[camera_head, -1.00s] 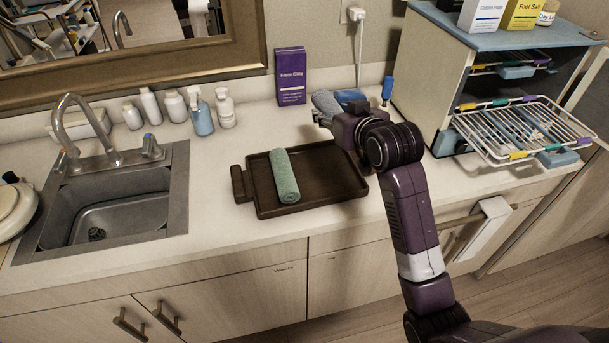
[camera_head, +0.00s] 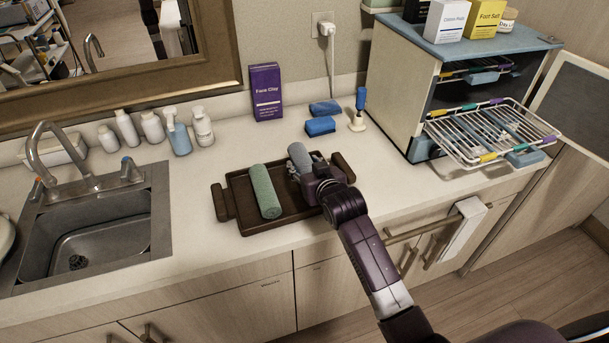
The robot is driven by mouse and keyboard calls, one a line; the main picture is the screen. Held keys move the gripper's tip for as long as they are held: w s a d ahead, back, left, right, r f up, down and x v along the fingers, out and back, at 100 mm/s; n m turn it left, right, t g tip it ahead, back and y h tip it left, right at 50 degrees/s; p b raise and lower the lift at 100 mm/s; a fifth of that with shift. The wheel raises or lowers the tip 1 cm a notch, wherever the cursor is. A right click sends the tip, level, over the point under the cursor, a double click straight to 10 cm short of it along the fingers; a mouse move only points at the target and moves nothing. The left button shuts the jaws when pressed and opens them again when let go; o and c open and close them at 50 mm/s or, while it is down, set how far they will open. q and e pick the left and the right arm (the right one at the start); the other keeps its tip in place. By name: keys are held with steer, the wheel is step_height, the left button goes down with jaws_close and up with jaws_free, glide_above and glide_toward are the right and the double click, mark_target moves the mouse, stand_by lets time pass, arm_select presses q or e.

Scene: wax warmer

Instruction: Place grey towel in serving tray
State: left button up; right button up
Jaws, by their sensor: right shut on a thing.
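The grey towel (camera_head: 299,157) is a rolled cylinder at the right side of the serving tray. My right gripper (camera_head: 309,172) is shut on it; the fingertips are partly hidden by the gripper body. The towel is over or in the tray's right part; I cannot tell whether it touches the tray floor. The dark brown serving tray (camera_head: 238,190) lies on the counter, with a handle at each end. A green rolled towel (camera_head: 265,191) lies in its left-middle part, left of the grey one. My left gripper is not in view.
Two blue items (camera_head: 320,126) and a blue-handled tool on a stand (camera_head: 359,110) are behind the tray. A purple box (camera_head: 266,92) stands near the wall. A cabinet with a pulled-out wire rack (camera_head: 480,132) is at right, the sink (camera_head: 100,236) at left.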

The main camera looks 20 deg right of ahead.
step_height(320, 180, down, 4)
steer(key=shift+f, duration=0.1)
steer(key=shift+f, duration=0.15)
steer(key=o, duration=1.2)
